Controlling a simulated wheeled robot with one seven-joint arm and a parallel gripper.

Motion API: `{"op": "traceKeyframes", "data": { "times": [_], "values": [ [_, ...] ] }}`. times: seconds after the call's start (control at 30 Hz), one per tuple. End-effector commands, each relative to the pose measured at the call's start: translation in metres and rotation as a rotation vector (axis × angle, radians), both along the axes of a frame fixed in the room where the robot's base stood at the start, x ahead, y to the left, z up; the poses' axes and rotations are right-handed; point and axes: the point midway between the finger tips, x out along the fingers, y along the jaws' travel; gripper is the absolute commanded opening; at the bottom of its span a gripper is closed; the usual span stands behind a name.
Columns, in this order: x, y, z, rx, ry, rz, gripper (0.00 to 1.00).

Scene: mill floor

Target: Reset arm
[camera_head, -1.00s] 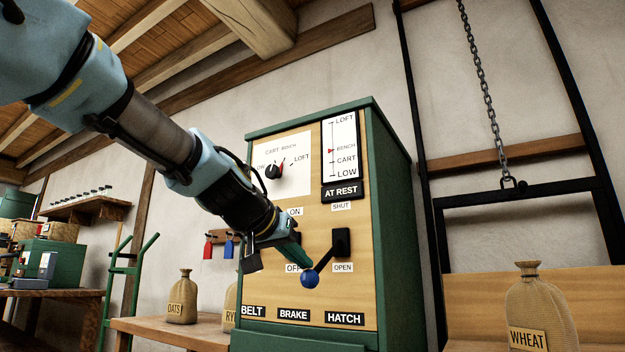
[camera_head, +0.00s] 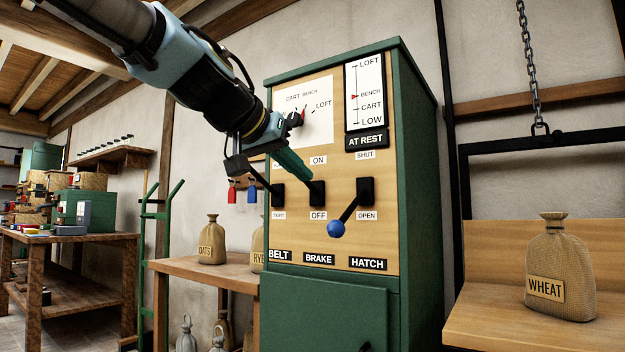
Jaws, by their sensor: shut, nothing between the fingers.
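My gripper (camera_head: 300,173) is in front of the green control cabinet (camera_head: 418,190). Its teal fingers are shut and empty, reaching down and right over the brake slot (camera_head: 317,195). I cannot tell whether they touch it. The brake lever is mostly hidden behind the fingers. The hatch lever's blue knob (camera_head: 336,228) hangs down and left of its slot, near the OPEN label. The belt slot (camera_head: 278,195) is left of the fingers; its lever is partly hidden by my gripper. My arm (camera_head: 190,60) comes in from the top left.
The cabinet's selector knob (camera_head: 296,119) is just beside my wrist. The gauge (camera_head: 365,95) has its red marker at BENCH, above an AT REST sign. A wheat sack (camera_head: 560,265) stands on the right bench; an oats sack (camera_head: 211,240) stands on the left one. A chain (camera_head: 533,70) hangs at right.

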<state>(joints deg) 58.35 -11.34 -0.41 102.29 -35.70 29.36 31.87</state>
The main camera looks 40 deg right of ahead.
Motion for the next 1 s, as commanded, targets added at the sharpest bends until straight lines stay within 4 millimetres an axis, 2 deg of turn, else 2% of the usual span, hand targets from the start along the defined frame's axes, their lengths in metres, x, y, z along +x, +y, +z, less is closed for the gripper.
{"op": "traceKeyframes", "data": {
  "times": [0.17, 0.77, 0.87, 0.97, 1.0],
  "values": [
    [-0.002, 0.008, 0.003, -0.001, 0.000, 0.000, 0.00],
    [0.001, 0.009, 0.000, 0.005, 0.002, 0.007, 0.00],
    [0.019, 0.016, -0.019, 0.039, 0.017, 0.048, 0.00],
    [0.051, 0.034, -0.058, 0.105, 0.052, 0.130, 0.00],
    [0.067, 0.045, -0.078, 0.139, 0.071, 0.173, 0.00]
  ]
}}
